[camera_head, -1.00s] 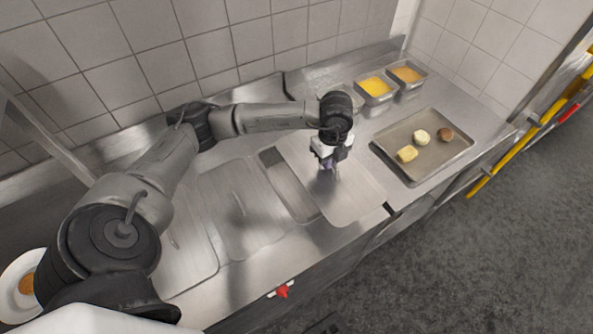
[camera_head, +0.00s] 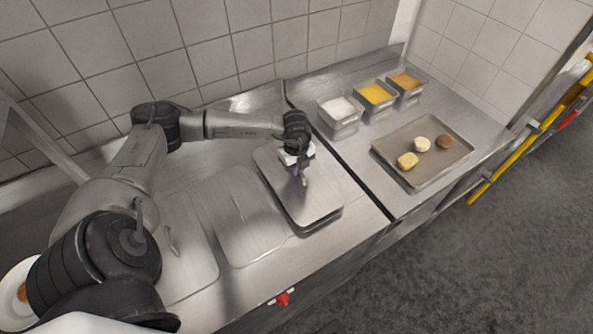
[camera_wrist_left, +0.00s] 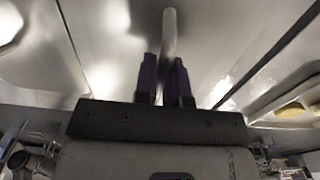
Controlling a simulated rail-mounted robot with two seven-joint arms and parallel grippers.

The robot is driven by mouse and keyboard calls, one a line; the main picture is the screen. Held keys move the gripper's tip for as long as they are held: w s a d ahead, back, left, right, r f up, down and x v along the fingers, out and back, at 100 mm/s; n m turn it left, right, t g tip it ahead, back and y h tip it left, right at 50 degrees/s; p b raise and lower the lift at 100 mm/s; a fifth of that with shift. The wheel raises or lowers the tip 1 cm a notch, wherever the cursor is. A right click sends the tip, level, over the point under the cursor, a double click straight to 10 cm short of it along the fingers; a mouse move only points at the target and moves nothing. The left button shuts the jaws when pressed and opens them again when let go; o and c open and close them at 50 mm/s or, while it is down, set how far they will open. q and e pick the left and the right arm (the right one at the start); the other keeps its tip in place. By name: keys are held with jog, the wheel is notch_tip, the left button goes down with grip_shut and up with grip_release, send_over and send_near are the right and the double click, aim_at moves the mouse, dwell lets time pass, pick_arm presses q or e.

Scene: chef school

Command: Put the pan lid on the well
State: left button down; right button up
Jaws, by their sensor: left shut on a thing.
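The pan lid (camera_head: 318,196) is a flat steel rectangle at the right end of the steel counter unit. My left gripper (camera_head: 300,178) is above its middle, shut on its handle; the handle also shows between the fingers in the left wrist view (camera_wrist_left: 169,35). The lid lies over the well (camera_head: 318,226), whose dark edge shows below the lid's front side. I cannot tell whether the lid touches the rim all round. The inside of the well is hidden. My right gripper is not in view.
Two more lids, a middle one (camera_head: 243,225) and a left one (camera_head: 187,255), lie to the left. Tubs with white (camera_head: 339,108), yellow (camera_head: 376,94) and orange (camera_head: 406,81) contents stand at the back right. A tray (camera_head: 450,165) holds several food pieces. A tiled wall is behind.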

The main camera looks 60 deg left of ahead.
pick_arm(q)
jog(key=shift+f, duration=1.05)
jog(key=shift+f+b, duration=0.35)
jog(key=shift+f, duration=0.25)
jog(key=c, duration=1.2)
grip_release()
jog(key=shift+r, duration=0.1)
notch_tip(320, 180, up, 13)
jog(key=shift+r+p, duration=0.1)
jog(key=shift+p, duration=0.4)
